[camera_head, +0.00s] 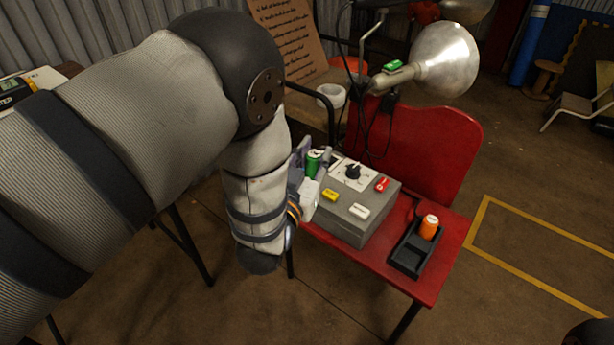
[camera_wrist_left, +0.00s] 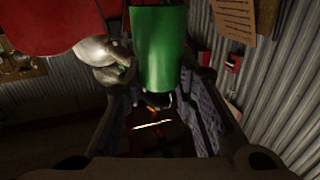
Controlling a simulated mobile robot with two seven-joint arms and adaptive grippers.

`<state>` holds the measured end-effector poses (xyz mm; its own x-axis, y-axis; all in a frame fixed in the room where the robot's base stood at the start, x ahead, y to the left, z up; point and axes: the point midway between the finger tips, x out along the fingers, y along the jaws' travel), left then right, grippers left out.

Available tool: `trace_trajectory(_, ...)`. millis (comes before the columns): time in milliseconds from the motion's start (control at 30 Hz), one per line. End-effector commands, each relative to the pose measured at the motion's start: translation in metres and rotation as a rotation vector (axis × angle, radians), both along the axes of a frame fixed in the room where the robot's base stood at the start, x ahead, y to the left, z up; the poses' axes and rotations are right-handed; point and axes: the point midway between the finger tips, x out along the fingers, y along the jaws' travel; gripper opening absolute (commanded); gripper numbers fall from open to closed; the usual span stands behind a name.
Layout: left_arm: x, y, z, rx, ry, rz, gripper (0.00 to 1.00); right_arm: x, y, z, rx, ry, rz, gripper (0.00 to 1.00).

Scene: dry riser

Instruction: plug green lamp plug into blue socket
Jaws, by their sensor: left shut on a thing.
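The green plug (camera_head: 313,163) is held between the fingers of my left gripper (camera_head: 308,172), at the left back edge of a grey socket box (camera_head: 346,226). In the left wrist view the green plug (camera_wrist_left: 158,48) is large between the two fingers of the shut gripper (camera_wrist_left: 160,100). The box top carries yellow, white and red pieces and a dark knob. I see no blue socket; my gripper covers part of the box's left side. I cannot tell whether the plug touches the box.
The box stands on a red chair seat (camera_head: 420,287). To its right a black tray (camera_head: 408,262) holds an orange plug (camera_head: 429,227). Behind are a metal lamp (camera_head: 446,62) with a green tag, dark cables (camera_head: 366,130) and the red chair back (camera_head: 440,135).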

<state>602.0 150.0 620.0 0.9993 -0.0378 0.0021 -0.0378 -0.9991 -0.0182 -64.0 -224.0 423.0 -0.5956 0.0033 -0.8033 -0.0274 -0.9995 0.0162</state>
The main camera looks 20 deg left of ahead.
Motion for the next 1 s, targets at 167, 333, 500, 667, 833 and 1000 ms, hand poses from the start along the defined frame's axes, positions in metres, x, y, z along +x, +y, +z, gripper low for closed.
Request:
trace_trajectory(167, 0.041, 0.026, -0.045, -0.001, 0.007, 0.0, 0.0, -0.008, 0.001, -0.024, 0.002, 0.032, 0.001, 0.4)
trace_trajectory(333, 0.06, 0.037, -0.067, 0.0, 0.005, 0.0, 0.0, -0.011, 0.002, -0.034, 0.004, 0.048, 0.003, 0.4)
trace_trajectory(500, 0.071, 0.044, -0.082, 0.0, 0.003, 0.0, 0.0, -0.014, 0.003, -0.041, 0.005, 0.06, 0.004, 0.4)
trace_trajectory(667, 0.07, 0.043, -0.11, -0.001, 0.004, -0.001, 0.0, -0.018, 0.003, -0.052, 0.008, 0.078, 0.005, 0.4)
trace_trajectory(833, 0.07, 0.043, -0.105, -0.001, 0.001, 0.0, 0.0, -0.017, 0.004, -0.05, 0.008, 0.075, 0.005, 0.4)
trace_trajectory(1000, 0.07, 0.043, -0.11, -0.001, 0.002, 0.0, 0.27, -0.017, 0.004, -0.051, 0.008, 0.077, 0.005, 0.4)
